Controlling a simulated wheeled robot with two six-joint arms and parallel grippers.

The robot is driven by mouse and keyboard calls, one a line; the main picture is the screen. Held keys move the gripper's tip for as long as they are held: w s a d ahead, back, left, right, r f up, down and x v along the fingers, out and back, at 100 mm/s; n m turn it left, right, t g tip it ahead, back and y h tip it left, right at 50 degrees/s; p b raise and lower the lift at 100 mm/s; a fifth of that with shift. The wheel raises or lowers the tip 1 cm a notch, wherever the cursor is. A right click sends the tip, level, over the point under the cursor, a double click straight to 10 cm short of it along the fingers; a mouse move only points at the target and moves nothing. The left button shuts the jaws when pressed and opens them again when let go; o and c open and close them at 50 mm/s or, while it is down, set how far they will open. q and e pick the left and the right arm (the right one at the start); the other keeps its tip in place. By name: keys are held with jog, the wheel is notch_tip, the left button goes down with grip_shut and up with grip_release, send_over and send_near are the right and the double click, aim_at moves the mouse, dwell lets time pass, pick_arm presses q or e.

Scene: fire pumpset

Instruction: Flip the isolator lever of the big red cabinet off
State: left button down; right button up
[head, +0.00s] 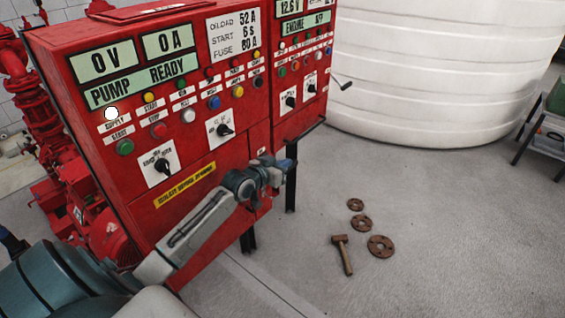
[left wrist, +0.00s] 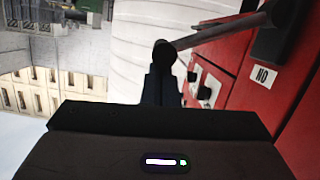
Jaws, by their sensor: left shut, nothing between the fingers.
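The big red cabinet (head: 190,130) stands at the left of the head view, its front panel facing me. My left gripper (head: 288,165) is in front of the lower right part of the cabinet. In the left wrist view its fingers (left wrist: 161,82) are shut with nothing between them. The isolator lever (left wrist: 222,30), a grey bar with a dark round end, reaches in from the right there. Its end is close to my fingertips; I cannot tell whether they touch. A label (left wrist: 264,76) lies beside the lever on the red panel. The lever is hidden or indistinct in the head view.
A white ribbed tank (head: 430,70) stands behind. A hammer (head: 343,254) and rusty flanges (head: 380,246) lie on the floor at the right. The floor at the lower right is clear.

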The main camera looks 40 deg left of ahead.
pick_arm(q)
jog(key=shift+d+f, duration=0.3)
jog(key=shift+f, duration=0.15)
notch_tip(320, 180, down, 14)
jog(key=d+m+y+b, duration=0.1)
jog(key=m+y+b, duration=0.2)
jog(key=m+b, duration=0.4)
jog(key=shift+d+m+t+y+b, duration=0.15)
jog(key=shift+m+t+y+b, duration=0.2)
jog(key=shift+m, duration=0.65)
pick_arm(e)
jog(key=w+f, duration=0.4)
jog(key=w, duration=0.2)
jog(key=shift+a, duration=0.15)
pick_arm(q)
jog(key=shift+s, duration=0.1)
pick_arm(e)
jog(key=shift+w+f, duration=0.1)
